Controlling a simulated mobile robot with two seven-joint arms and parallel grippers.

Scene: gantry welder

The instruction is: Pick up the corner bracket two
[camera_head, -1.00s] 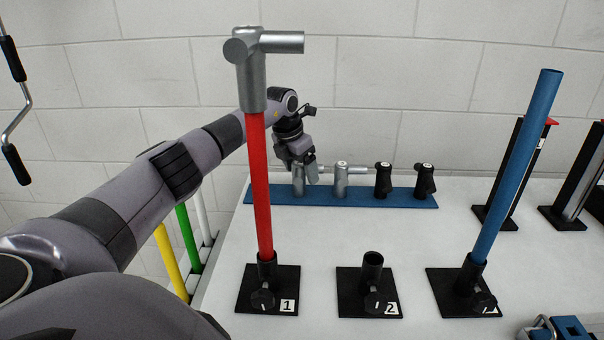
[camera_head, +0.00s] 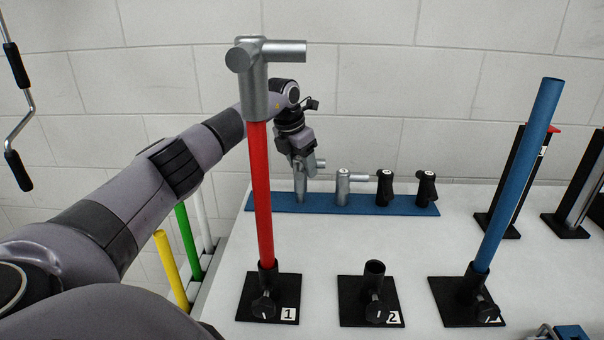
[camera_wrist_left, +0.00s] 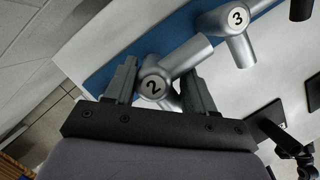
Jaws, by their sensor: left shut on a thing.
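Corner bracket two (camera_wrist_left: 153,86) is a silver pipe fitting with a round face marked 2. In the left wrist view it sits between the two fingers of my left gripper (camera_wrist_left: 160,84), its side tube pointing up and right. In the head view my left gripper (camera_head: 303,160) is shut on the bracket (camera_head: 300,187) at the left end of the blue strip (camera_head: 375,204). The bracket is upright or nearly so; I cannot tell whether its foot touches the strip. My right gripper is not in view.
Silver bracket three (camera_wrist_left: 238,18) stands close beside it, also seen in the head view (camera_head: 342,188). Two black fittings (camera_head: 385,188) follow. A red pipe (camera_head: 260,195) with a silver fitting on top stands in front. Base 2 (camera_head: 350,300) is empty; a blue pipe (camera_head: 515,180) leans right.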

